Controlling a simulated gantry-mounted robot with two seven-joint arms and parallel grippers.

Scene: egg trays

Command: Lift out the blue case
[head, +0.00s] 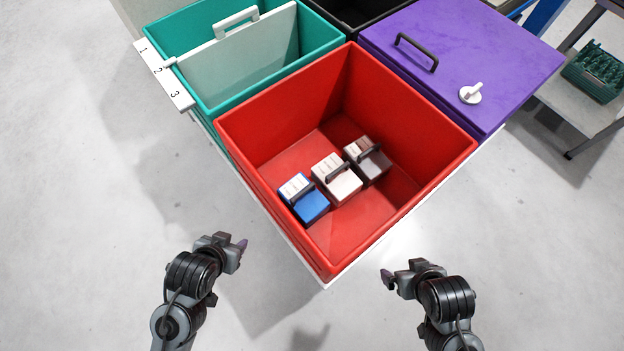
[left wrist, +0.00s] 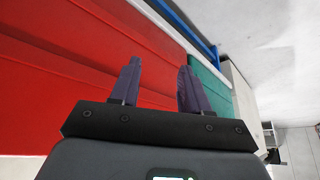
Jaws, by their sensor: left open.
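The blue case (head: 311,206) stands on the floor of the red bin (head: 290,130), nearest the bin's left front wall. It has a pale top section and a dark handle. My left gripper (head: 243,246) is outside the bin, to the lower left of it, empty. In the left wrist view its two purple-grey fingers (left wrist: 155,88) are apart, facing the bin's red outer wall. My right gripper (head: 386,277) is outside the bin at the lower right; its fingers are too small to tell whether they are open.
A white case (head: 340,184) and a grey-brown case (head: 368,160) stand in a row beside the blue one. A teal bin (head: 318,42) with a pale upright panel (head: 245,62) is behind left. A purple lid (head: 470,50) covers the bin behind right. The bin's high walls surround the cases.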

